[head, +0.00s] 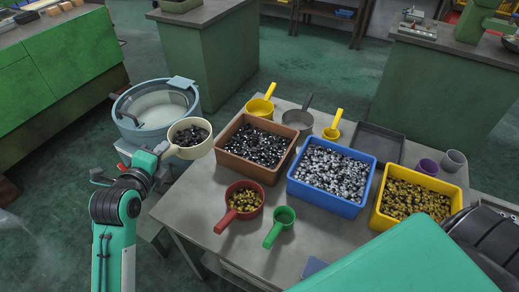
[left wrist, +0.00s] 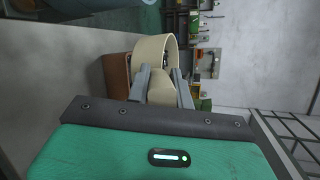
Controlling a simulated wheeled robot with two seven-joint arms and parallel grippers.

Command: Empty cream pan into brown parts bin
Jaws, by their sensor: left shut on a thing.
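The cream pan (head: 189,140) holds dark parts and is held up at the left edge of the table, beside the brown parts bin (head: 228,160). My left gripper (head: 163,153) is shut on its handle. In the left wrist view the pan (left wrist: 155,55) shows beyond the fingers (left wrist: 160,85), with the brown bin (left wrist: 116,75) behind it to the left. The brown bin stands on the table and is filled with dark and silvery parts. My right gripper is not in view; a dark and green arm part of mine shows at the lower right.
A blue bin (head: 325,206) and a yellow bin (head: 375,217) of parts stand right of the brown one. A red pan (head: 244,190) with brass parts and a green scoop (head: 285,215) lie in front. Yellow and grey pans (head: 297,119) stand behind. A round blue-grey tub (head: 122,108) is at the left.

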